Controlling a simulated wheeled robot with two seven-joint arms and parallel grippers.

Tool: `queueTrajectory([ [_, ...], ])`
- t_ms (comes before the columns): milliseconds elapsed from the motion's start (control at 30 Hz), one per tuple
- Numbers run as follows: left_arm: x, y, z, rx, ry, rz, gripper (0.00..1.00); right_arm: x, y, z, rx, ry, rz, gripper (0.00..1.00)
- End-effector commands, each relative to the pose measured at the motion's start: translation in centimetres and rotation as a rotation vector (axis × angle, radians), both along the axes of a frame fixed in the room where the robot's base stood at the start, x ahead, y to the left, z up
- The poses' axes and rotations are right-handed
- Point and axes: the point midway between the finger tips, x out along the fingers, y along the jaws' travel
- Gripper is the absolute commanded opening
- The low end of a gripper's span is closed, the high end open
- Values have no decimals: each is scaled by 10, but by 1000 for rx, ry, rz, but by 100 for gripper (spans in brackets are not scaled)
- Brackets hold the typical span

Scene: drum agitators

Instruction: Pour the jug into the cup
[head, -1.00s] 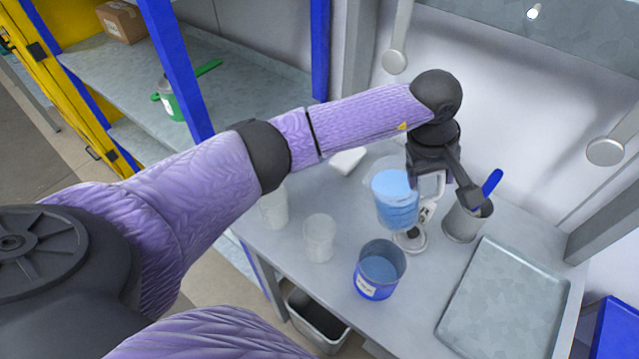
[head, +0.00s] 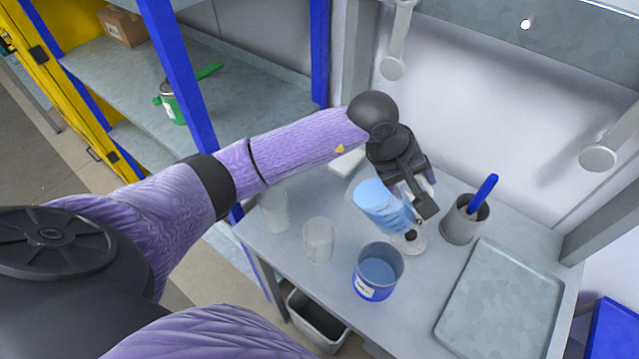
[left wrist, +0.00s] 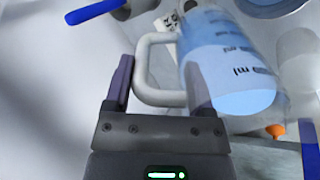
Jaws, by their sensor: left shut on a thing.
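A clear jug (head: 385,207) with light blue liquid is held above the table in the head view, tilted with its mouth toward the left. My left gripper (head: 418,192) is shut on its white handle. In the left wrist view, the jug (left wrist: 232,72) shows ml marks, and its handle (left wrist: 150,68) is between the fingers. Two pale translucent cups, one nearer (head: 319,240) and one farther left (head: 274,210), stand left of the jug. A blue container (head: 366,290) holding blue liquid stands below it. I cannot tell which is the task's cup. My right gripper is out of view.
A grey pot (head: 460,226) with a blue-handled tool (head: 484,192) stands right of the jug. A metal tray (head: 500,305) covers the table's right side. A small round white base (head: 412,243) is under the jug. A bin (head: 318,318) is below the table's front edge.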

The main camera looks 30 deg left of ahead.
Motion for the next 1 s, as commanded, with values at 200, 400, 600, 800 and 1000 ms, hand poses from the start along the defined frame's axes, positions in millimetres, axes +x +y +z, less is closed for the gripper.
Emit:
queueTrajectory([
  [200,-2,3,1,-19,-18,0,0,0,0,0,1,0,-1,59],
  [400,-4,5,1,-35,-33,-2,0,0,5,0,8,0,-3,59],
  [600,-5,7,1,-54,-46,0,0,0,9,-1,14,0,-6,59],
  [800,-8,9,1,-71,-62,-1,0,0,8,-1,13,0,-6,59],
  [1000,-11,13,1,-105,-91,0,0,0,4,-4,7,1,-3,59],
])
